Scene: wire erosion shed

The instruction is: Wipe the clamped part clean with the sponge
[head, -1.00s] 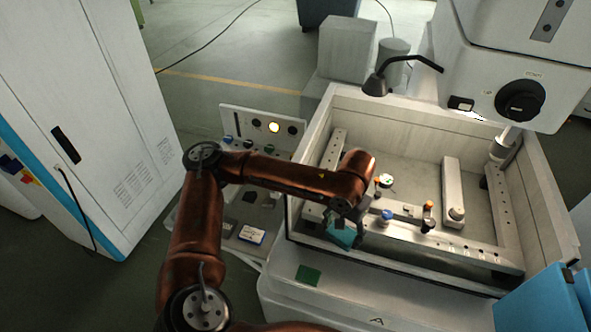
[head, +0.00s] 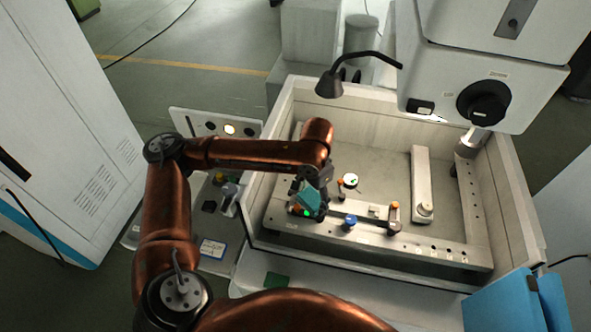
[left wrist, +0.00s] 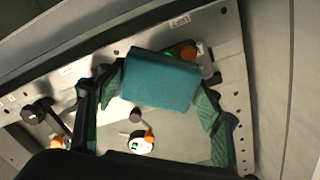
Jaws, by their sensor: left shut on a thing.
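My left gripper (head: 314,192) is shut on a teal sponge (head: 304,193) above the left end of the tank's front rail. In the left wrist view the sponge (left wrist: 162,80) sits between the two green-padded fingers. A bright green patch (head: 306,212) and an orange knob (head: 296,208) show at the sponge's lower edge; the sponge partly hides what they belong to. I cannot tell whether the sponge touches it. A white round piece with a green mark (head: 351,180) lies behind, beside another orange knob (head: 340,182). My right gripper is out of view.
A blue knob (head: 350,222) and a dark post with an orange top (head: 393,217) stand along the front rail (head: 420,247). A black lamp (head: 330,84) overhangs the tank's back wall. The tank floor (head: 385,165) is mostly free.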

